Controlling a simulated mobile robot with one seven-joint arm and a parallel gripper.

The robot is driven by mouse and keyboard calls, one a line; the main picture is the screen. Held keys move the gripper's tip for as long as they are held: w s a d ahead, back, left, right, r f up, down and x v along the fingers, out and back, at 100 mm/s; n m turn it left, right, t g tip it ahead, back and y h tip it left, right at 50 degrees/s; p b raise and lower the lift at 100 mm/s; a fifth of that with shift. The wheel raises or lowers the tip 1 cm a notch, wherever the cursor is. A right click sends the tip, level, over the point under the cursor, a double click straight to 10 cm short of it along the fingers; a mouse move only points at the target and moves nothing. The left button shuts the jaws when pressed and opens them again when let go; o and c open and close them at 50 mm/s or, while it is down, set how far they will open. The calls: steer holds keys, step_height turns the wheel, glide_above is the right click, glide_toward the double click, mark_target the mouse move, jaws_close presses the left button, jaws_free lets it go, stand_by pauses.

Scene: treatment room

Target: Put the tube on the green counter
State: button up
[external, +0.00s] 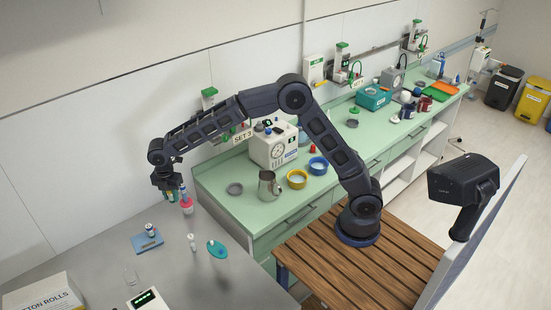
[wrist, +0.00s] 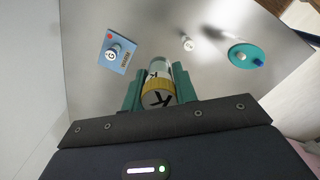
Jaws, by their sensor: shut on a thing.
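My gripper (wrist: 157,88) is shut on a tube (wrist: 158,93) with a pale end and a yellow band bearing a black K. The teal fingers lie on both sides of it in the wrist view. In the external view my gripper (external: 174,188) is at the left, over the far part of the grey table (external: 245,288); the tube is too small there to make out clearly. The green counter (external: 262,212) runs along the wall to the right of my gripper. I cannot tell how high the tube is.
The grey table holds a blue tray (external: 143,245), a small white bottle (external: 192,242) and a teal dish (external: 217,249).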

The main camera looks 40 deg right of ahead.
steer(key=w+d+r, duration=0.3)
steer(key=d+r, duration=0.2)
steer(key=d, duration=0.7)
steer(key=w+d+r, duration=0.2)
steer(key=d+r, duration=0.4)
steer(key=d, duration=0.7)
steer(key=w+d+r, duration=0.3)
steer(key=d+r, duration=0.2)
steer(key=d, duration=0.7)
steer(key=w+d+f+m, duration=0.2)
steer(key=d+f+m, duration=0.1)
steer(key=d, duration=1.1)
steer(key=w+d+f+m, duration=0.2)
steer(key=w+d+m, duration=0.1)
steer(key=d, duration=1)
steer(key=s+d+f+m, duration=0.2)
steer(key=d+m, duration=0.1)
steer(key=d, duration=0.7)
steer(key=s+d+f+m, duration=0.3)
steer(key=d, duration=0.8)
steer(key=s+d+f+m, duration=0.2)
steer(key=d, duration=0.8)
steer(key=s+d+f+m, duration=0.35)
steer(key=s+d, duration=0.65)
steer(key=d, duration=0.4)
steer(key=shift+m, duration=0.45)
steer(key=f, duration=1.9)
steer(key=shift+s, duration=0.2)
